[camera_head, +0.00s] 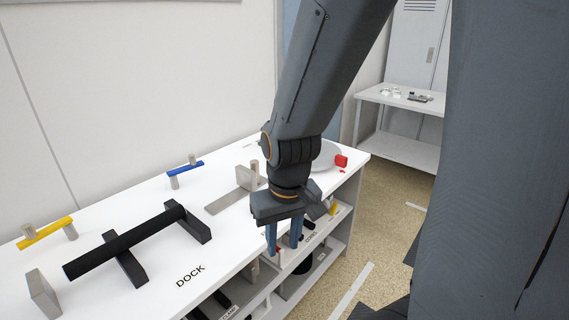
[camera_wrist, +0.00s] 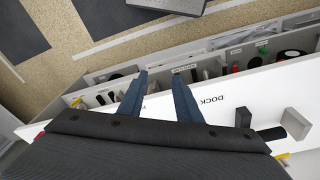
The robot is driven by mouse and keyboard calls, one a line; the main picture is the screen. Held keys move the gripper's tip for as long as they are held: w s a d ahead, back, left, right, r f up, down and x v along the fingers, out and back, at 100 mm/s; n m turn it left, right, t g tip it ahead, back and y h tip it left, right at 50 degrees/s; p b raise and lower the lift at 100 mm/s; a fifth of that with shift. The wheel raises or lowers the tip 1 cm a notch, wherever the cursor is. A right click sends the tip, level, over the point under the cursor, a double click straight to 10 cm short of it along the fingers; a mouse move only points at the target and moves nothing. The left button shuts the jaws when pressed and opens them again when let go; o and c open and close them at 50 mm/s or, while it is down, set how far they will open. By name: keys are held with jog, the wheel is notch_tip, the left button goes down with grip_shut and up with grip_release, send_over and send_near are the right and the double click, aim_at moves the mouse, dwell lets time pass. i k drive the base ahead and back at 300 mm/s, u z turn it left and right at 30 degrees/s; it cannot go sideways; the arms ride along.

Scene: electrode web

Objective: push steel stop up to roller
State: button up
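A black roller (camera_head: 125,243) lies across two black supports on the white bench in the head view. A grey steel block (camera_head: 42,292) stands upright beyond its left end, with a small gap. The roller end (camera_wrist: 270,133) and grey block (camera_wrist: 296,123) also show at the right in the wrist view. Another grey block with a post (camera_head: 251,176) stands by a flat grey strip (camera_head: 228,201), right of the roller. I cannot tell which block is the task's stop. My gripper (camera_head: 284,248) is open and empty by the bench's front edge, right of the roller.
A yellow bar (camera_head: 45,232) and a blue bar (camera_head: 186,167) stand on posts behind the roller. A DOCK label (camera_head: 190,276) marks the front bench top. Bins with tools (camera_wrist: 205,70) sit below the edge. A red object (camera_head: 341,161) is at the far right.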

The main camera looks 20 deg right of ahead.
aim_at(248, 179)
jog(key=z, duration=0.1)
jog(key=i, duration=0.3)
jog(key=z, duration=0.05)
jog(key=k, duration=1.25)
jog(key=z, duration=0.75)
jog(key=i, duration=1.35)
jog(key=u, duration=0.6)
jog(key=i, duration=0.55)
jog(key=u, duration=0.4)
